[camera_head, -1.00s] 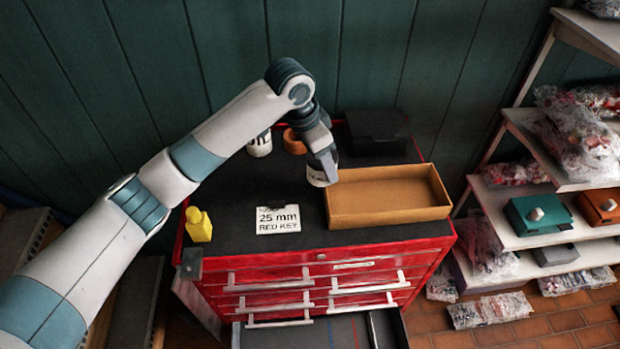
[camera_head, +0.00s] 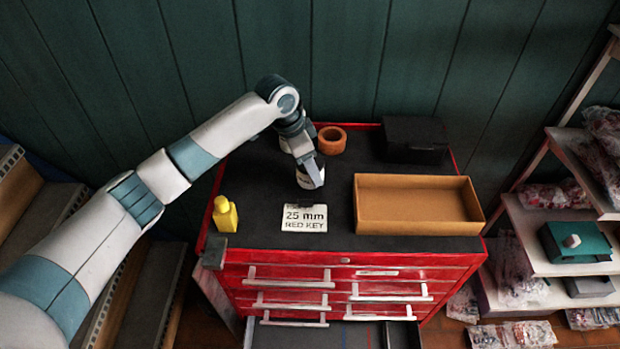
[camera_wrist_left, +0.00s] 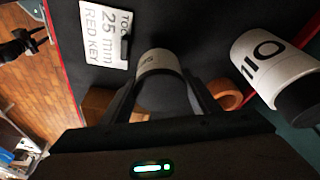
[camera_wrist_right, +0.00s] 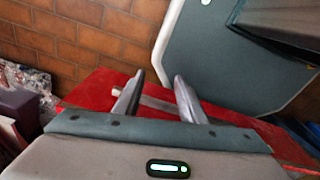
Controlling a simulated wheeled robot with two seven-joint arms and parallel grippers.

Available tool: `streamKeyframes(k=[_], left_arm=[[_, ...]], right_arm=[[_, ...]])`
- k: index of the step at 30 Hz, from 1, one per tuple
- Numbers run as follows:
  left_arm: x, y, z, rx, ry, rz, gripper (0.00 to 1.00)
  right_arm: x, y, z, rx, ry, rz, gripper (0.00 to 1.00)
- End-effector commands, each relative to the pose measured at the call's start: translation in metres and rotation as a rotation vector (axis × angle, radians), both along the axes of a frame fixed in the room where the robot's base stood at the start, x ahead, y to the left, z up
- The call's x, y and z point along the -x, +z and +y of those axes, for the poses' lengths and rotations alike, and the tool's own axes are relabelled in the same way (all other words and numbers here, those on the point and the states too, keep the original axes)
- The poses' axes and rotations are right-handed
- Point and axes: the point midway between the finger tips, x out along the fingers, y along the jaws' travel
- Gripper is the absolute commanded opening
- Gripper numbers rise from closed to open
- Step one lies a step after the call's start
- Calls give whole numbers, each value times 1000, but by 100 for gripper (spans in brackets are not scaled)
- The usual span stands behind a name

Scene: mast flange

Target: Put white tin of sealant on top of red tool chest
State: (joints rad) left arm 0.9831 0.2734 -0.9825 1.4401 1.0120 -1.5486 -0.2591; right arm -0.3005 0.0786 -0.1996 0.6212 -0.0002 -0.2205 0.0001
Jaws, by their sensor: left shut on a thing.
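The white tin of sealant (camera_head: 303,183) is between the fingers of my left gripper (camera_head: 312,176), which is shut on it. The tin (camera_wrist_left: 158,62) also shows in the left wrist view, with part of its dark lettering visible. It is over the black top of the red tool chest (camera_head: 300,258), behind the "25 mm RED KEY" card (camera_head: 304,218) and left of the cardboard tray. I cannot tell whether its base touches the top. My right gripper (camera_wrist_right: 160,82) shows only in its wrist view, its fingers apart and empty.
The open cardboard tray (camera_head: 415,228), a black box (camera_head: 414,140), an orange ring (camera_head: 332,140) and a yellow bottle (camera_head: 225,215) stand on the chest. A white oil can (camera_wrist_left: 270,62) shows in the left wrist view. Shelves (camera_head: 560,262) stand at the right. A lower drawer is open.

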Motion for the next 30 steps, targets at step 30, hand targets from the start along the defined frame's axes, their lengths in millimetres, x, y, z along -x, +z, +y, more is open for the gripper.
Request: streamKeyframes(k=[30], left_arm=[[0,-39,0,1,0,-1,25]], right_arm=[[0,-42,-1,1,1,1,38]])
